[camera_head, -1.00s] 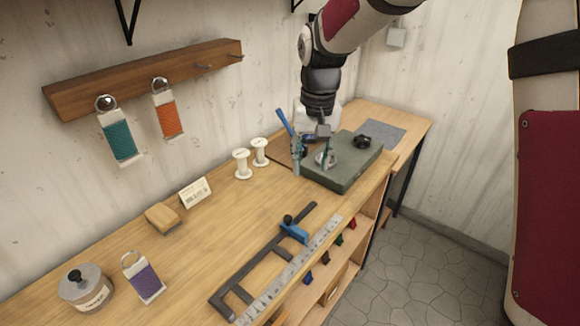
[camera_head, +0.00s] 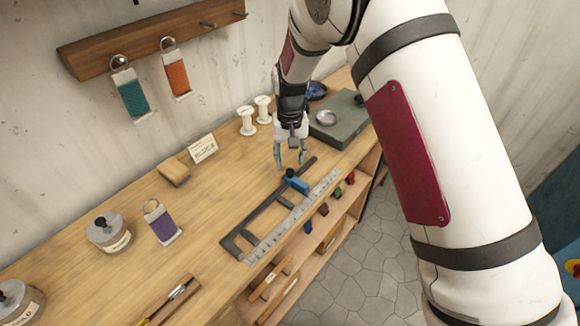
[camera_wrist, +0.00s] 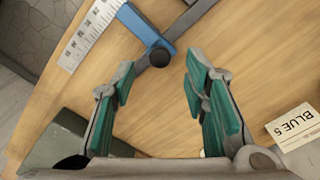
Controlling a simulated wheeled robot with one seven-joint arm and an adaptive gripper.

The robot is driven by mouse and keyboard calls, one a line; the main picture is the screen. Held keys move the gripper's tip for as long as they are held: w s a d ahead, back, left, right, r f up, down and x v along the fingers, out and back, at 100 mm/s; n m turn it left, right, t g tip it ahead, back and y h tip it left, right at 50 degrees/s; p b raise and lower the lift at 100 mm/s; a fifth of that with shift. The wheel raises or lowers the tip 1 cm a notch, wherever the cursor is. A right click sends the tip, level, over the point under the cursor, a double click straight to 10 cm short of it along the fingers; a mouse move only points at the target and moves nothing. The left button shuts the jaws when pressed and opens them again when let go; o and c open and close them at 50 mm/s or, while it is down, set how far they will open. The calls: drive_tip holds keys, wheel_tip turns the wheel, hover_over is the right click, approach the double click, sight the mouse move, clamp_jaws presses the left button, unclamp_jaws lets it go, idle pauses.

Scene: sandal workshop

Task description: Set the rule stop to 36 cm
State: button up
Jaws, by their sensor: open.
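The rule (camera_head: 300,217) is a pale graduated strip along the front edge of the bench, beside a dark metal frame (camera_head: 258,216). The blue rule stop (camera_head: 297,183) with its black knob (camera_head: 290,174) sits near the far end of the frame and reaches onto the rule. In the wrist view the stop (camera_wrist: 146,30) and its round knob (camera_wrist: 160,57) show ahead of my fingers. My gripper (camera_head: 290,168) is open and empty just behind the knob, apart from it. In the wrist view the green-padded fingers (camera_wrist: 158,90) are spread. The figure at the stop is too small to read.
A green block (camera_head: 342,128) with a round metal piece on it stands beyond my gripper. White spools (camera_head: 247,122), a card (camera_head: 202,148) and a tan block (camera_head: 174,172) line the wall side. Jars (camera_head: 109,234) and a purple tag (camera_head: 163,223) lie left. The bench between is clear.

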sight(290, 170)
drive_tip(key=shift+f, duration=1.9)
drive_tip(key=shift+c, duration=0.6)
clamp_jaws()
